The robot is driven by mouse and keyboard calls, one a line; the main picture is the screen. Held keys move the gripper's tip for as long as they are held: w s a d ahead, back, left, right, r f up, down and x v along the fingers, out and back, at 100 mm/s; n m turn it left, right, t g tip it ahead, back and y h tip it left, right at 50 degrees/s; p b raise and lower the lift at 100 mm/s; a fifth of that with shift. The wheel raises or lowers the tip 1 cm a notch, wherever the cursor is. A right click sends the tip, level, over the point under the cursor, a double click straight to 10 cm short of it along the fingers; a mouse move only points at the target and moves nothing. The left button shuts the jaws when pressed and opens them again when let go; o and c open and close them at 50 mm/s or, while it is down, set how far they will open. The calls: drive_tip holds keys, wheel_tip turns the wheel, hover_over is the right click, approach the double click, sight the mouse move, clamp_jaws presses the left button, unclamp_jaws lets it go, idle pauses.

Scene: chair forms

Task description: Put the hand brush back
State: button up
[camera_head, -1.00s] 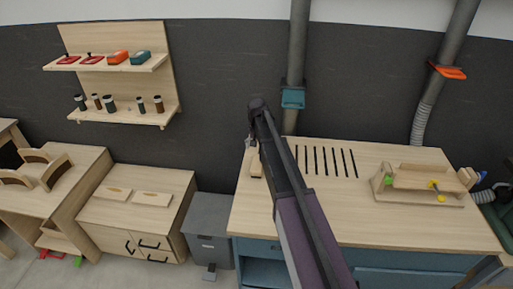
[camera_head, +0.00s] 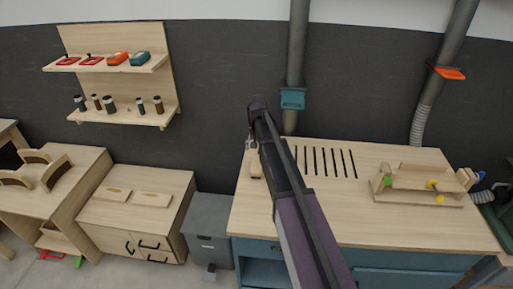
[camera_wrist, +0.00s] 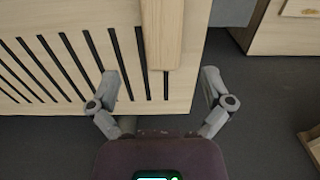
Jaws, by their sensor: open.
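The hand brush (camera_head: 256,166) appears as a pale wooden block lying on the left end of the workbench top, beside the dark slots. It also shows in the wrist view (camera_wrist: 165,35), with its near end pointing toward my gripper (camera_wrist: 161,82). My gripper is open and empty. One finger is left of the brush's end line and the other right of it, with gaps on both sides. I cannot tell the height between the fingers and the brush. The brush's bristles are hidden. In the head view, my arm covers part of the bench beside it.
The slotted workbench (camera_head: 400,233) carries a wooden fixture (camera_head: 420,186) at its right. A grey bin (camera_head: 208,225) and a wooden cabinet (camera_head: 140,218) stand left of it. A wall shelf (camera_head: 115,70) holds small tools and jars. The bench centre is largely clear.

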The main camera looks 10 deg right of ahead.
drive_tip(key=s+n, duration=0.3)
drive_tip(key=s, duration=2.5)
drive_tip(key=shift+a, duration=0.15)
